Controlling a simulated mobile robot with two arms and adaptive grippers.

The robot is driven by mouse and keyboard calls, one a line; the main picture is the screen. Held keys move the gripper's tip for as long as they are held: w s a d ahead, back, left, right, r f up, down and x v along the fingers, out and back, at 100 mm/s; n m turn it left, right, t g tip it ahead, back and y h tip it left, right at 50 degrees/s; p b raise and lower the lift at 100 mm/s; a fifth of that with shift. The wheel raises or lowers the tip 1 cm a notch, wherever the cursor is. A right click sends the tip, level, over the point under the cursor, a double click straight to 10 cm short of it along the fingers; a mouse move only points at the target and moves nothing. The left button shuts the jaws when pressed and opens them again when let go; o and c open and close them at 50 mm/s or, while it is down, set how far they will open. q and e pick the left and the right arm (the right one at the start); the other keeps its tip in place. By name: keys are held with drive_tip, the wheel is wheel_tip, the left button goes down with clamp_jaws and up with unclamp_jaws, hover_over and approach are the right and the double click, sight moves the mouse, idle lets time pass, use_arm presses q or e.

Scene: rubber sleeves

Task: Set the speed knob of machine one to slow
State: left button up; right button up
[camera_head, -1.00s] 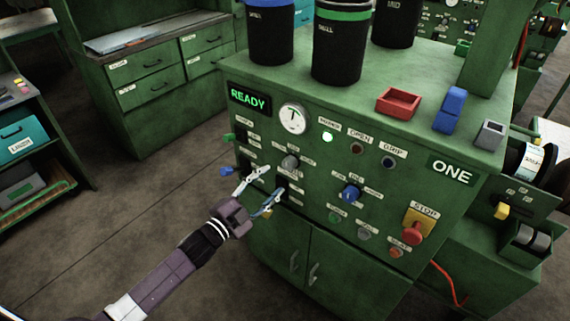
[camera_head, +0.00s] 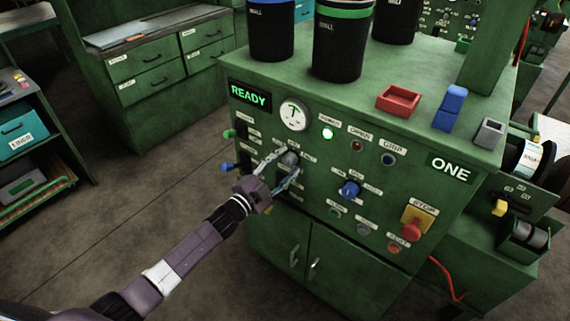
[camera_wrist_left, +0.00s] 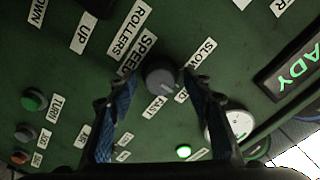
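The grey speed knob (camera_head: 289,157) is on the green front panel of machine one (camera_head: 330,165), below the round gauge. In the left wrist view the knob (camera_wrist_left: 161,77) sits below the SPEED label (camera_wrist_left: 127,52), between the SLOW label (camera_wrist_left: 203,53) and the FAST label (camera_wrist_left: 155,107). My left gripper (camera_head: 286,164) is open, with its two fingers on either side of the knob; the fingers also show in the wrist view (camera_wrist_left: 160,88). I cannot tell whether they touch it. Which label the knob points to is unclear. My right gripper is not in view.
A READY display (camera_head: 249,96) and a gauge (camera_head: 293,115) are above the knob. A blue knob (camera_head: 349,189) and a red stop button (camera_head: 412,225) are to the right. The floor in front is clear.

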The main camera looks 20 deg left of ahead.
use_arm(q)
drive_tip(key=c, duration=1)
drive_tip(key=shift+n, duration=0.3)
drive_tip(key=n+p, duration=0.1)
drive_tip(key=n, duration=0.3)
drive_tip(key=shift+n, duration=2.7)
drive_tip(key=o, duration=1.1)
